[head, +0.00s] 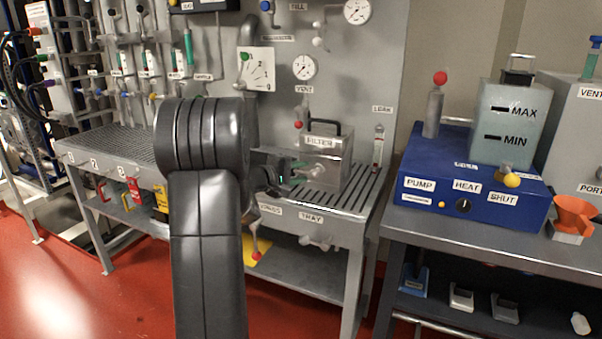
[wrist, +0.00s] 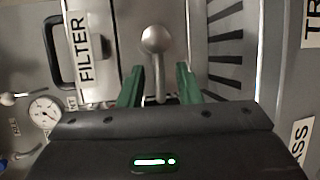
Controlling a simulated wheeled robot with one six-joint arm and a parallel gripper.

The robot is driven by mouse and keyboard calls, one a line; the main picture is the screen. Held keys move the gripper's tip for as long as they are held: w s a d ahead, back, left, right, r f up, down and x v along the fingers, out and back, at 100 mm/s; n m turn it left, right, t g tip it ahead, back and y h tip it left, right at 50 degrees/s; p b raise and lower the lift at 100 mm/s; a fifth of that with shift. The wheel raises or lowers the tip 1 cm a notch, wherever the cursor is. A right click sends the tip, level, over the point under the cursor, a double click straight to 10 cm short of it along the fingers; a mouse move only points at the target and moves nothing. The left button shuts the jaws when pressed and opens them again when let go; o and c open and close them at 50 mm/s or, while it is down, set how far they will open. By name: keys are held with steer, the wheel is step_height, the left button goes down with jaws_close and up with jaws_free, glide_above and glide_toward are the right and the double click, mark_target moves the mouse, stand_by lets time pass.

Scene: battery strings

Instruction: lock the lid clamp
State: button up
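The grey filter box (head: 338,172) with its FILTER label and dark top handle stands on the slatted drain tray at the middle right of the head view. In the wrist view the box (wrist: 122,20) fills the upper middle. A grey ball-ended lever (wrist: 155,40), seemingly the lid clamp, sticks out from it. My gripper (wrist: 158,84) has its two green fingers on either side of the lever's stem, with a visible gap on each side. It is open and holds nothing. In the head view my gripper (head: 291,174) is small, at the box's left front; the clamp is not clear there.
The slatted tray (head: 352,201) lies under the box. A gauge panel (head: 375,65) rises behind. A blue pump unit (head: 440,165) stands on the right bench, with an orange funnel (head: 573,212) beside it.

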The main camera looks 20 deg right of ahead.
steer(key=shift+d, duration=0.25)
steer(key=shift+w, duration=0.1)
jaws_close()
